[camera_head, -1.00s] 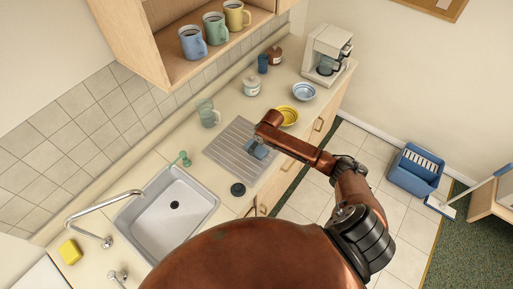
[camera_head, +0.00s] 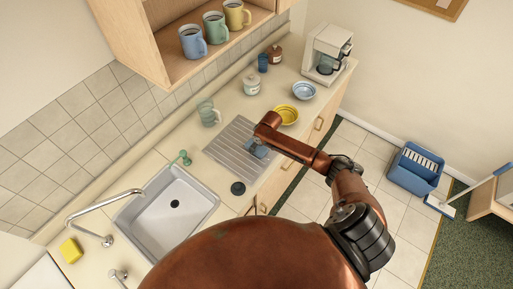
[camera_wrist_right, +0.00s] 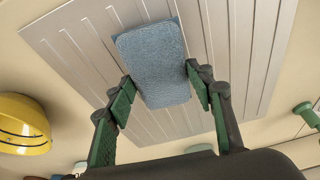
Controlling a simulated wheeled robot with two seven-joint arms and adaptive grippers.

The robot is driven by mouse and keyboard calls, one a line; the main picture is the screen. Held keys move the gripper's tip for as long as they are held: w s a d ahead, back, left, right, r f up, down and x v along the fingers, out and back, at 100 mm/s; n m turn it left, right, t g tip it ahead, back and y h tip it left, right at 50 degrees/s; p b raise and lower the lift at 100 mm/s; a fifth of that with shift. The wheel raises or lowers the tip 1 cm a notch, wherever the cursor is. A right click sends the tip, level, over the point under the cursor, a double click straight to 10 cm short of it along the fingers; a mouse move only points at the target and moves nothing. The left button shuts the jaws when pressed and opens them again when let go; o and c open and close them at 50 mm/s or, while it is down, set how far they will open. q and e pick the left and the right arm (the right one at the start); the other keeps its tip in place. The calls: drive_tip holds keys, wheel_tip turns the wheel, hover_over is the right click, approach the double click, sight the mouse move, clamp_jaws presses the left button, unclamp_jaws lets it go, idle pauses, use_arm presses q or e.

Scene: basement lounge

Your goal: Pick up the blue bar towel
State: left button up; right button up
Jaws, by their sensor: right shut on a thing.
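The blue bar towel (camera_wrist_right: 153,62) is a small folded blue cloth. In the wrist view it sits between the green-padded fingers of my right gripper (camera_wrist_right: 160,80), which is shut on it. Whether the towel touches the drainboard is hard to tell. My left gripper is not in view.
A yellow bowl (camera_head: 288,113) is close beyond my gripper. A sink (camera_head: 160,228) lies to the left, with a black round item (camera_head: 238,188) nearby. A glass mug (camera_head: 208,113) stands behind the drainboard. Mugs (camera_head: 214,28) stand on the shelf above.

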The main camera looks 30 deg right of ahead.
drive_tip(key=shift+c, duration=0.7)
drive_tip(key=shift+r, duration=0.5)
wheel_tip(320, 180, up, 2)
drive_tip(key=shift+a+r, duration=0.1)
drive_tip(key=shift+r, duration=0.1)
drive_tip(key=s+a+r+b, duration=0.2)
drive_tip(key=s+a+r, duration=0.6)
drive_tip(key=a, duration=0.3)
drive_tip(key=shift+r+b, duration=0.4)
drive_tip(key=shift+r, duration=0.45)
drive_tip(key=shift+s+a, duration=0.1)
